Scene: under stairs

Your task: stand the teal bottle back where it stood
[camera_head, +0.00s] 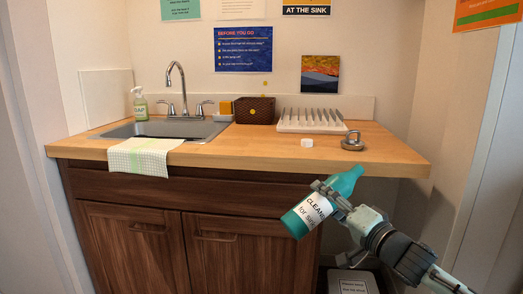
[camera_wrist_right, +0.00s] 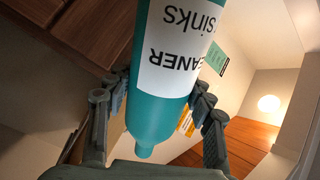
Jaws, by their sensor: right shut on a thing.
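The teal bottle (camera_head: 299,223) has a white label with dark lettering that reads in part "CLEANER for sinks". My right gripper (camera_head: 333,201) is shut on it, in front of the cabinet and just below the counter's front edge. The bottle is tilted, its narrow neck up to the right and its base down to the left. In the right wrist view the bottle (camera_wrist_right: 165,105) lies between the two fingers of the gripper (camera_wrist_right: 160,103), neck toward the palm. My left gripper is not in view.
The wooden counter (camera_head: 250,157) holds a sink (camera_head: 157,129), a soap bottle (camera_head: 140,104), a cloth (camera_head: 142,156), a brown box (camera_head: 254,110), a drying rack (camera_head: 312,122), a small white block (camera_head: 307,143) and a metal stopper (camera_head: 352,141). A grey bin (camera_head: 352,281) stands below right.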

